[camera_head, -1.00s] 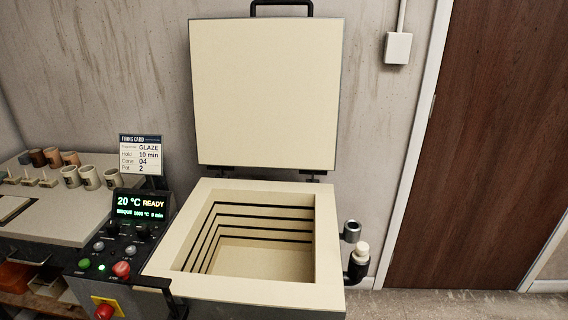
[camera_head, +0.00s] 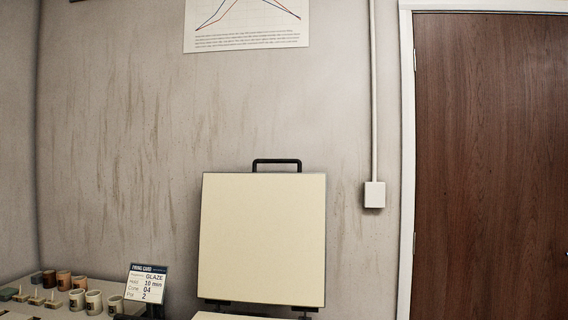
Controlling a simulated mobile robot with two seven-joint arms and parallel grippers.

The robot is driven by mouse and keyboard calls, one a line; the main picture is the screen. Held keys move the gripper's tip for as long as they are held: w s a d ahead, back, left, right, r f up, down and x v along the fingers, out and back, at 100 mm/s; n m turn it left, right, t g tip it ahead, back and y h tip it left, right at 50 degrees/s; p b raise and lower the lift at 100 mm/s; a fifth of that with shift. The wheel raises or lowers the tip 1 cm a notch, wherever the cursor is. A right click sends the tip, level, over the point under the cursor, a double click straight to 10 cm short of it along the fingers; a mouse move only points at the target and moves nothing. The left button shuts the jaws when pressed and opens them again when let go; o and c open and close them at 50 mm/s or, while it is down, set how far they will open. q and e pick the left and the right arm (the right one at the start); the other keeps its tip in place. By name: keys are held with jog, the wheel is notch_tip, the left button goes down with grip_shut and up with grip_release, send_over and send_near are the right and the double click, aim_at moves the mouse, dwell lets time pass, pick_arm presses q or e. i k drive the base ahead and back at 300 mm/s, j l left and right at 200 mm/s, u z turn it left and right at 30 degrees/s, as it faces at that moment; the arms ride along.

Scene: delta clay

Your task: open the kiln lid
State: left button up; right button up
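The kiln lid (camera_head: 262,240) stands upright, swung open on its hinges, with its pale inner face toward me. Its black handle (camera_head: 276,163) is at the top edge. Only a thin strip of the kiln body's pale rim (camera_head: 235,316) shows at the bottom of the view; the chamber is out of frame. Neither of my grippers is in view.
A firing card (camera_head: 147,283) stands left of the lid. Several cups (camera_head: 93,302) and small pieces sit on a table at the lower left. A wall box (camera_head: 374,195) with a conduit and a brown door (camera_head: 490,165) are at the right. A chart (camera_head: 246,24) hangs above.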

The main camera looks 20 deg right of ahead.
aim_at(262, 235)
jog(key=k+u, duration=0.2)
jog(key=k, duration=0.15)
jog(key=k+j+u, duration=0.2)
jog(key=k, duration=0.15)
jog(key=l+u, duration=0.2)
jog(key=u, duration=1.15)
jog(key=k+l, duration=0.1)
jog(key=l, duration=0.35)
jog(key=k+l, duration=0.1)
jog(key=l, duration=0.8)
jog(key=k+l, duration=0.15)
jog(key=l, duration=0.3)
jog(key=k+l, duration=0.1)
jog(key=l, duration=0.35)
jog(key=k+l, duration=0.1)
jog(key=l, duration=0.3)
